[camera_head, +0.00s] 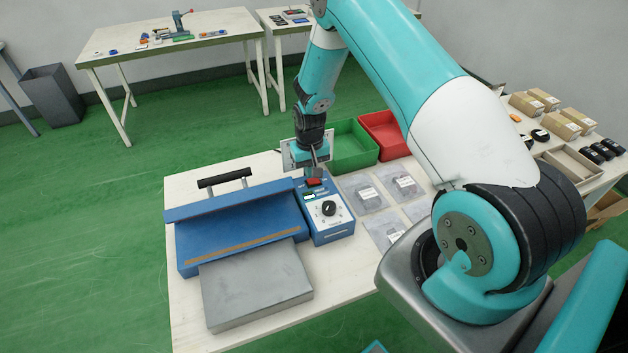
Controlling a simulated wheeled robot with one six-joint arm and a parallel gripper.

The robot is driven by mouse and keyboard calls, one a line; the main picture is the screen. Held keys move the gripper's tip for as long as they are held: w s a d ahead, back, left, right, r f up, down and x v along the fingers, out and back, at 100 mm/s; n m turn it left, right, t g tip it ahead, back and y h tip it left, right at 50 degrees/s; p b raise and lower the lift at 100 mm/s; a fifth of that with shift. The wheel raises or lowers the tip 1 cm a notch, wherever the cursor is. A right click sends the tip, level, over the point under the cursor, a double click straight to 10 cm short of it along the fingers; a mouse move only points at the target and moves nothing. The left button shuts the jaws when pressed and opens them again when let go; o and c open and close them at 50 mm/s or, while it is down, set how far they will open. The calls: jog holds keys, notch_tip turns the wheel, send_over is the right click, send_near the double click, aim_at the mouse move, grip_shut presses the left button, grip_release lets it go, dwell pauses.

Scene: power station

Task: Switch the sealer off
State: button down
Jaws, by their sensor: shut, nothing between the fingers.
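The sealer (232,232) is a blue machine on the pale table, with a black handle (224,177) on its top bar. At its right is a blue control box (337,229) with a black dial (329,208) on a white face. A red switch (313,182) sits at the far end of this box, with a small green mark just below it. My gripper (317,172) points down right at the red switch, shut and empty. It partly covers the switch, so I cannot tell whether they touch or which way the switch is tipped.
A grey metal plate (256,287) lies in front of the sealer. Green (350,148) and red (381,133) bins stand behind. Several clear bags (363,195) lie right of the control box. Boxes and a tray (574,170) stand farther right.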

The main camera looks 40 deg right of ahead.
jog(key=shift+f+b, duration=1)
jog(key=shift+f, duration=0.3)
dwell(0.4)
jog(key=shift+r+p, duration=2.25)
jog(key=shift+r, duration=1.3)
